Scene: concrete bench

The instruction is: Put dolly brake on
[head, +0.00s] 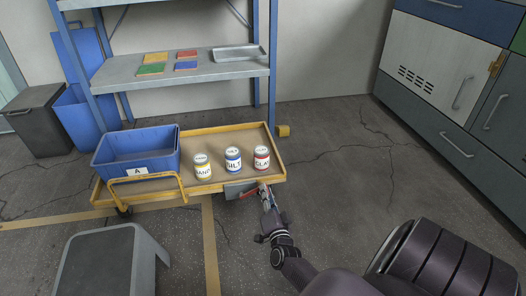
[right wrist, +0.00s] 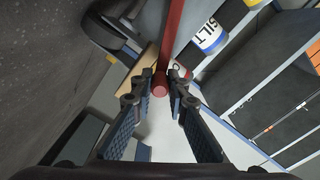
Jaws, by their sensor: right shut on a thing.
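The dolly (head: 236,138) is a low yellow-rimmed cart with a yellow push handle (head: 151,178) at its front left. A grey plate (head: 241,189) sits under its front edge near the right corner. My right gripper (head: 265,192) is at that front right corner, just beside the plate. In the right wrist view, a red rod, the brake lever (right wrist: 172,40), runs down between the fingers of my right gripper (right wrist: 161,88), which is shut on its round end. The lever's base is hidden. My left gripper is not in view.
A blue bin (head: 150,146) marked A and three labelled cans (head: 233,160) stand on the dolly. A grey step stool (head: 110,262) is at front left. A blue-framed shelf (head: 180,73) is behind, and cabinets (head: 450,80) are at right.

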